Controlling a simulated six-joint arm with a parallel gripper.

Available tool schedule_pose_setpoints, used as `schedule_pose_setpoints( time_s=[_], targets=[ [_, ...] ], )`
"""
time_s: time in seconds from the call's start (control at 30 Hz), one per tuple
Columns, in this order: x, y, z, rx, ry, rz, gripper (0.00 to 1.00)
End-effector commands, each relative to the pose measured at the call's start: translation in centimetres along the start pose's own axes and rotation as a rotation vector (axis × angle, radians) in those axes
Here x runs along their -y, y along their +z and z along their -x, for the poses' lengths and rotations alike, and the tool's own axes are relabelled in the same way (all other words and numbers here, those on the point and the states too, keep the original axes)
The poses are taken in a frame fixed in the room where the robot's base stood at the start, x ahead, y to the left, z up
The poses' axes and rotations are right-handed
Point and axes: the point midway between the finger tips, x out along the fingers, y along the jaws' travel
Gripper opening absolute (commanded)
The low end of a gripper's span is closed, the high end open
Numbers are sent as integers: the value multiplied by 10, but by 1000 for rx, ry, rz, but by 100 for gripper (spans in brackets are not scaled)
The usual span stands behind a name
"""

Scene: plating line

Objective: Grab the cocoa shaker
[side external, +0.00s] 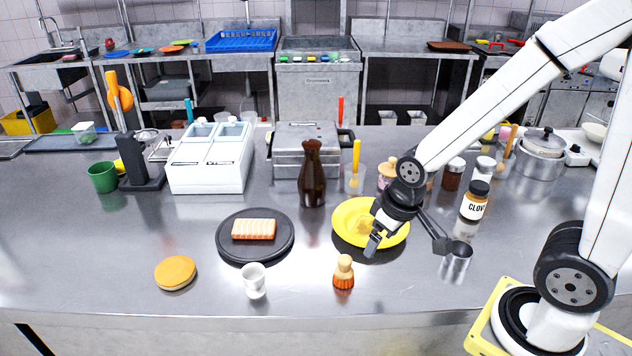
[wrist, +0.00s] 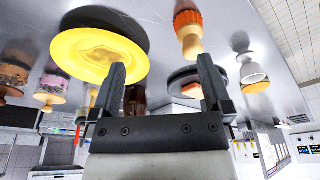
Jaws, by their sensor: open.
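No label in view reads cocoa, so I cannot tell for certain which container is the cocoa shaker. A small jar with dark brown contents and a pale lid (side external: 454,173) stands behind the yellow plate, to the right of my arm. A pinkish jar with a tan lid (side external: 387,174) stands left of it, partly behind my wrist. Two patterned jars show at the left of the wrist view, one pinkish (wrist: 54,86) and one browner (wrist: 11,78). My gripper (side external: 408,243) is open and empty over the right of the yellow plate; its two fingers also show apart in the wrist view (wrist: 162,68).
The yellow plate (side external: 346,233), dark plate with salmon (side external: 227,249), steel cup (side external: 456,263), white cup (side external: 254,281) and orange-bristled brush (side external: 344,273) stand around my gripper. A brown bottle (side external: 312,178) and clove jar (side external: 474,203) stand farther back.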

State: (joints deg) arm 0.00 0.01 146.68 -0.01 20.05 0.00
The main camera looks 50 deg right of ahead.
Motion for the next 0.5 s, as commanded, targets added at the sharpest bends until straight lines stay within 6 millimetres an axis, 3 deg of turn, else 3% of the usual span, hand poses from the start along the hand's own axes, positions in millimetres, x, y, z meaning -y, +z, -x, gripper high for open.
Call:
schedule_pose_setpoints(
  time_s=[0.27, 0.37, 0.5],
  targets=[
    [-13, -11, -5, -39, 10, -45, 100],
    [-28, -22, -10, -85, 23, -97, 100],
    [-64, -42, -19, -181, 59, -199, 100]
  ],
)
